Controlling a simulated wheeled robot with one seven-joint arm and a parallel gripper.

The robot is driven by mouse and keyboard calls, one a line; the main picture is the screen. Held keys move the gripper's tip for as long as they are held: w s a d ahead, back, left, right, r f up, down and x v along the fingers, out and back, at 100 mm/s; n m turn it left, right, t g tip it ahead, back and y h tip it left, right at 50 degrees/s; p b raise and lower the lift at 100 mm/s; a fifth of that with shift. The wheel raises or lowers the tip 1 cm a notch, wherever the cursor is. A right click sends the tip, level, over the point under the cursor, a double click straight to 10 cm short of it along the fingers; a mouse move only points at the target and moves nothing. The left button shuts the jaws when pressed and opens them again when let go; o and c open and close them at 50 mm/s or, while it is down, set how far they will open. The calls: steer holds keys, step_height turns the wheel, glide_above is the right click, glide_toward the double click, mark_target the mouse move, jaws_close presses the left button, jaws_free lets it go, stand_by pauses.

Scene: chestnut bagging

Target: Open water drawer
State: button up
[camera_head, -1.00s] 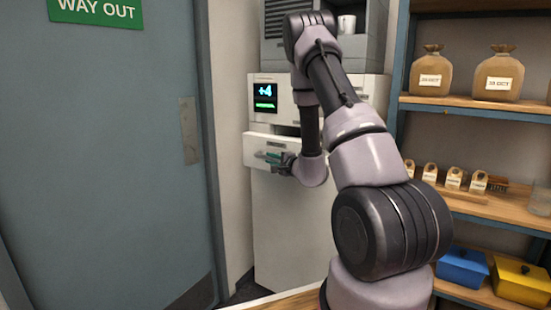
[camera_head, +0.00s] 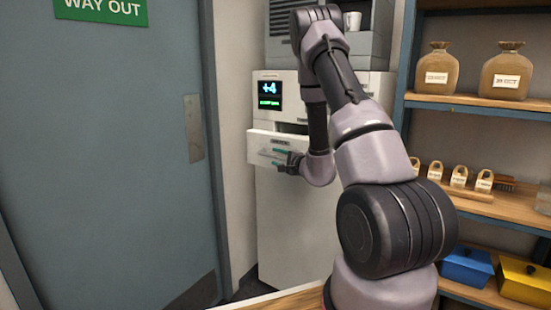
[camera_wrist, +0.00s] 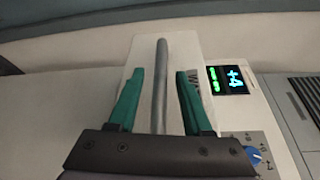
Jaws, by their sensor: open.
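The water drawer (camera_head: 259,144) is a white box-front in the white machine (camera_head: 318,225), just below its display. It stands partly pulled out, with a dark gap above it. In the wrist view the drawer front (camera_wrist: 190,50) carries a long grey bar handle (camera_wrist: 161,62). My gripper (camera_head: 277,157) is at the drawer front. Its teal fingers also show in the wrist view (camera_wrist: 159,75), open, one on each side of the bar. Gaps show between the bar and both fingers. The inside of the drawer is hidden.
A lit display (camera_head: 269,95) reads "+4", and a blue knob (camera_wrist: 254,155) sits on the machine. A blue-grey door (camera_head: 120,160) is at left. Shelves with sacks (camera_head: 507,75), small bags and blue (camera_head: 466,266) and yellow (camera_head: 524,281) bins are at right.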

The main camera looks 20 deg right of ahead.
steer(key=v, duration=0.9)
steer(key=shift+s, duration=0.1)
